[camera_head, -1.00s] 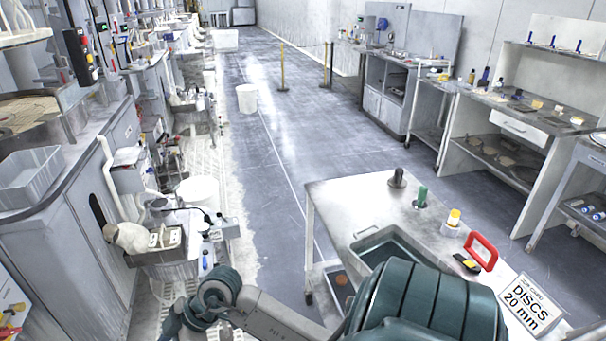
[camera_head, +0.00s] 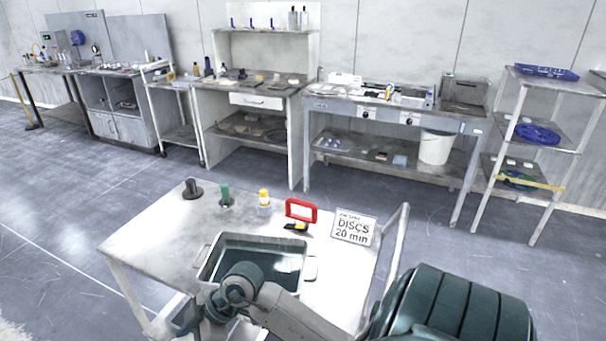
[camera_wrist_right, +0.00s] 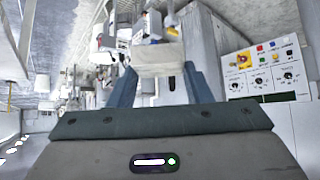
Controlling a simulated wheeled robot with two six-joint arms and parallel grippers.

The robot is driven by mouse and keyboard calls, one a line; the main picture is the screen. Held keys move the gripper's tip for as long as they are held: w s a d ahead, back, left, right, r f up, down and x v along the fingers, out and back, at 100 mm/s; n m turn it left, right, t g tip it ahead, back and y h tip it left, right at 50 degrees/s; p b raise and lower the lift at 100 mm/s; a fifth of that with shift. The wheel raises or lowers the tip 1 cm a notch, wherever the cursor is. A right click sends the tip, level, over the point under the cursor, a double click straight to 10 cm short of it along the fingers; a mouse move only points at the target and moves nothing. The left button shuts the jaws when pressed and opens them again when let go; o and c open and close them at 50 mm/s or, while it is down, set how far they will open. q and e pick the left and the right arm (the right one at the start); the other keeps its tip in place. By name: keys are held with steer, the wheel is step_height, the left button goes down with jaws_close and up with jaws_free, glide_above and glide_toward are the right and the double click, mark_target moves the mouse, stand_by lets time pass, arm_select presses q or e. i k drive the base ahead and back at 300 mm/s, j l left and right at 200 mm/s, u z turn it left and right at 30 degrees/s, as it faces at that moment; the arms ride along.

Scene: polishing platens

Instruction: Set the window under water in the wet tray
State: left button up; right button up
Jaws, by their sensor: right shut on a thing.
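The wet tray (camera_head: 265,237) is a grey rectangular tub with side handles, set in the cart's top in the head view. Dark greenish water shows inside it, and one of my arms covers part of its front. My right gripper (camera_wrist_right: 160,68) is shut on a pale, block-like thing (camera_wrist_right: 157,59), held between its two teal fingertips in the right wrist view. I cannot tell whether this is the window.
On the cart (camera_head: 160,235) stand a dark knobbed weight (camera_head: 192,190), a green bottle (camera_head: 225,195), a yellow-capped bottle (camera_head: 264,201), a red frame (camera_head: 301,210) and a "DISCS 20 min" sign (camera_head: 353,228). The cart's left part is clear. Benches and a shelf rack (camera_head: 530,140) stand behind.

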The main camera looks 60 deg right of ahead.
mark_target(274, 275)
steer(key=i+j+z, duration=0.15)
steer(key=z, duration=0.3)
steer(key=i+j+z, duration=0.1)
steer(key=z, duration=0.35)
steer(key=j+z, duration=0.6)
steer(key=z, duration=0.25)
steer(key=i+j+z, duration=0.1)
steer(key=i, duration=0.75)
